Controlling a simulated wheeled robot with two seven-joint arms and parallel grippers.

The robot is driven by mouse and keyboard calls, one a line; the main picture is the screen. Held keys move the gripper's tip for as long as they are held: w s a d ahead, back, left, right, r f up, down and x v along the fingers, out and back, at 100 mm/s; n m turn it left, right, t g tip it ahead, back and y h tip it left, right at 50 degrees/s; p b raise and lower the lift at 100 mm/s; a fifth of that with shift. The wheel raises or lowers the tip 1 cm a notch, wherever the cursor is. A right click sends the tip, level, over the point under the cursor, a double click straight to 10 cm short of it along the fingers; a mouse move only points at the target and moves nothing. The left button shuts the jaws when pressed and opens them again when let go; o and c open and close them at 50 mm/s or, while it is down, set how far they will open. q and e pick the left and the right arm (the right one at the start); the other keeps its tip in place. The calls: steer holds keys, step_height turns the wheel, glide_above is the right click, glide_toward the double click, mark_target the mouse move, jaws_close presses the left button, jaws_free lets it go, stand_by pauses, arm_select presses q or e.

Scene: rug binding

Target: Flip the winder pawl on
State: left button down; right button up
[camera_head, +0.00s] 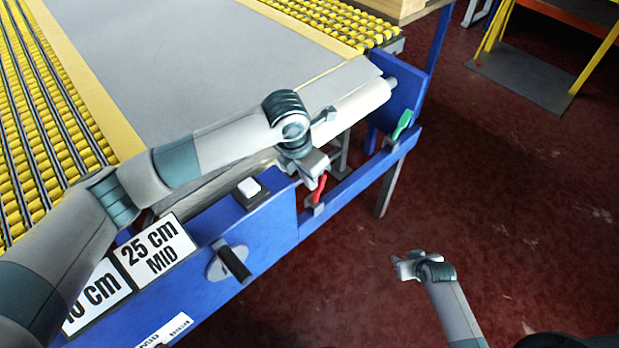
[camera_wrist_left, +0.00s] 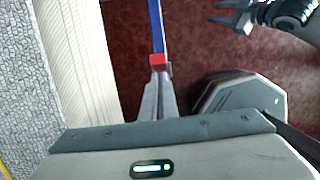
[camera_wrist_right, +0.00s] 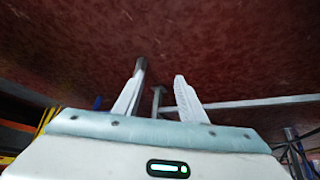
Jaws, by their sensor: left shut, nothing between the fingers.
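A small red lever (camera_head: 320,187) sits on the blue front rail of the machine. A green lever (camera_head: 402,124) sits further right on the same rail; neither is labelled, so I cannot tell which is the winder pawl. My left gripper (camera_head: 316,177) is shut and empty, its tips right at the red lever. In the left wrist view the closed fingers (camera_wrist_left: 157,92) point at the red lever (camera_wrist_left: 158,60); I cannot tell if they touch. My right gripper (camera_head: 402,265) is open and empty over the floor; its spread fingers show in the right wrist view (camera_wrist_right: 158,98).
A blue panel (camera_head: 275,225) carries a black handle (camera_head: 234,262), a white button (camera_head: 249,187) and signs reading 25 cm MID (camera_head: 155,250). A pale roller (camera_head: 355,105) lies behind the rail. The dark red floor (camera_head: 500,230) is open at right.

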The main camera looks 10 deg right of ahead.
steer(key=s+a+f+g, duration=0.1)
steer(key=s+a+g, duration=0.1)
steer(key=s+a, duration=0.4)
steer(key=s+a+f+n+g, duration=0.1)
steer(key=s+a, duration=0.6)
steer(key=s, duration=0.8)
steer(key=shift+s+a+f+g+y, duration=0.3)
steer(key=shift+f+g, duration=0.15)
steer(key=shift+g, duration=0.05)
steer(key=shift+r, duration=0.15)
